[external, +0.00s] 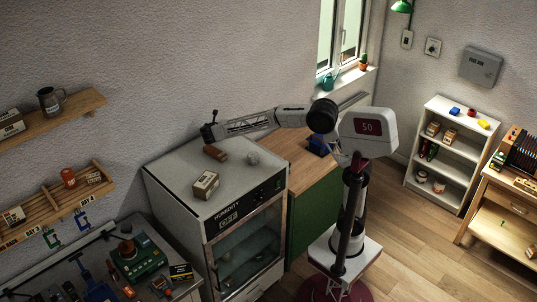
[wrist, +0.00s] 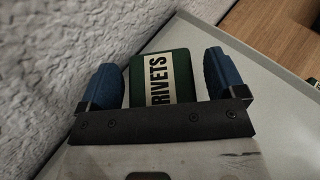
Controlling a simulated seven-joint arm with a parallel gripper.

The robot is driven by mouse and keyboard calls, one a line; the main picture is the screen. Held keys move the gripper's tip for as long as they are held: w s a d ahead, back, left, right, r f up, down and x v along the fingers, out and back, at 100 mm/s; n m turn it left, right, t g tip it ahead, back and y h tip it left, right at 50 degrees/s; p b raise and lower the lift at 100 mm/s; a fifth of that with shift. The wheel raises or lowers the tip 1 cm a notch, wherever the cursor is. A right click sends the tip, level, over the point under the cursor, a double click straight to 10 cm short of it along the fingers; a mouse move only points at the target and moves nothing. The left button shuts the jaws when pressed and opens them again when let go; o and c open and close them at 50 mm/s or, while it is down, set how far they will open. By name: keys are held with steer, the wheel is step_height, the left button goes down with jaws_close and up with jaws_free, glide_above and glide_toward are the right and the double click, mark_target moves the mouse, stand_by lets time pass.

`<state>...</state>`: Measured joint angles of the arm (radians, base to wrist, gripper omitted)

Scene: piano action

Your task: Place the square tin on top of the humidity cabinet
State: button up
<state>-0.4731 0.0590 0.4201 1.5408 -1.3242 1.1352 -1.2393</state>
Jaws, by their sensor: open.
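The square tin (wrist: 162,78), dark green with a pale RIVETS label, sits between the blue fingers of my gripper (wrist: 161,62) in the wrist view. The fingers are open, with a gap visible on each side of the tin. Below it is a pale grey surface that looks like the top of the humidity cabinet; contact under the tin is hidden. The humidity cabinet (external: 174,183) is the grey, glass-doored one in the external view. My arm reaches left over its back edge. I cannot make out the tin or the fingers there.
On the cabinet top are a small labelled box (external: 206,185), a reddish-brown block (external: 215,153) and a pale round thing (external: 253,158). The rough wall (wrist: 45,70) is close on the left in the wrist view. A wooden counter (external: 298,152) adjoins the cabinet's right side.

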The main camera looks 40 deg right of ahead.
steer(key=shift+r, duration=0.1)
steer(key=shift+s+a+r, duration=0.1)
steer(key=v, duration=1.1)
steer(key=shift+s+a+r, duration=0.2)
steer(key=shift+s+a, duration=0.05)
stand_by(0.6)
steer(key=s+d+f+m+g+y, duration=0.25)
steer(key=s+d+m, duration=0.45)
steer(key=s+d, duration=0.45)
steer(key=s+d+f+m+g+y, duration=0.15)
steer(key=s+d+m+g, duration=0.35)
steer(key=s+d, duration=0.65)
steer(key=s+d+f+m+y, duration=0.2)
steer(key=s+d+f+m, duration=0.1)
steer(key=s+m, duration=0.2)
steer(key=s+d+f+m+y, duration=0.1)
steer(key=s+d+f+m, duration=0.3)
steer(key=s, duration=0.6)
steer(key=s+d+f+m+y, duration=0.2)
steer(key=s+d+f+m, duration=0.1)
steer(key=s+m, duration=0.3)
steer(key=shift+s+d+f+y, duration=0.15)
steer(key=shift+s+f+y, duration=0.15)
steer(key=shift+s+f, duration=0.45)
